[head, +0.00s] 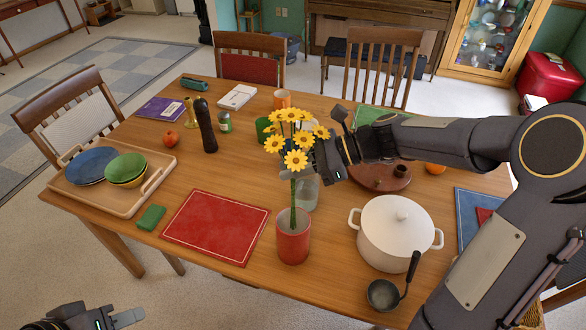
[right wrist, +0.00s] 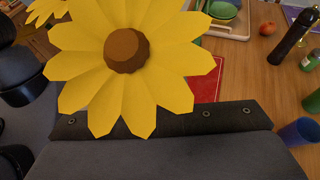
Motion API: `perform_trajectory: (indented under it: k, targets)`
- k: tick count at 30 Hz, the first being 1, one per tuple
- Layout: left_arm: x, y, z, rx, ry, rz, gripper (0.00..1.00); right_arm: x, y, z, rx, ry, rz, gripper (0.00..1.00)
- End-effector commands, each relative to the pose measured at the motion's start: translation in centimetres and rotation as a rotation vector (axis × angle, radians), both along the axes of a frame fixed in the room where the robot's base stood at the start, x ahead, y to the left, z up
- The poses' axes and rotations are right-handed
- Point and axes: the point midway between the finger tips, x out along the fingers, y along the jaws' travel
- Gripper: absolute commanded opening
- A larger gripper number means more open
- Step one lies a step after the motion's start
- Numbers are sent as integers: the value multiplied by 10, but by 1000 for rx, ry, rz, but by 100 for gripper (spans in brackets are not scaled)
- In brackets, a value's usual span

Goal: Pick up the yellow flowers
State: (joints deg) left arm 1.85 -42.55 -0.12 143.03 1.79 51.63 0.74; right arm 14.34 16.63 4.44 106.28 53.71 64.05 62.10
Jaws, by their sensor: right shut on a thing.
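The yellow flowers (head: 295,142) stand upright as a bunch, their green stem reaching down to the mouth of the red pot (head: 293,243). I cannot tell how deep the stem end sits. My right gripper (head: 322,160) comes in from the right and is shut on the flowers just below the blooms; its fingertips are partly hidden. In the right wrist view one large yellow bloom (right wrist: 127,50) fills the upper left, close against the dark gripper. My left gripper (head: 118,318) is low at the left, off the table; its jaw gap is unclear.
A clear glass container (head: 305,191) stands just behind the stem. A white pot (head: 396,233) and a ladle (head: 385,294) are to the right. A red placemat (head: 215,226) lies left of the red pot. A black bottle (head: 205,126) stands further back left. Chairs surround the table.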

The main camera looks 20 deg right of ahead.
Motion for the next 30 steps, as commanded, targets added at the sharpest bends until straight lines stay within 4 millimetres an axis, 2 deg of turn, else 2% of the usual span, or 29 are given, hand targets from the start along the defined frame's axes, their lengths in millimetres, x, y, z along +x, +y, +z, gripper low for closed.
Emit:
perform_trajectory:
  k: [1, 18, 24, 30]
  targets:
    - [0, 0, 12, 0, 0, 0, 36, 0, 0, 12, 0, 0, 0, 0]
    - [0, 0, 77, 0, 0, 0, 36, 0, 0, 76, 0, 0, 0, 0]
    - [0, 0, 87, 0, 0, 0, 36, 0, 0, 86, 0, 0, 0, 0]
    - [0, 0, 86, 0, 0, 0, 36, 0, 0, 86, 0, 0, 0, 0]
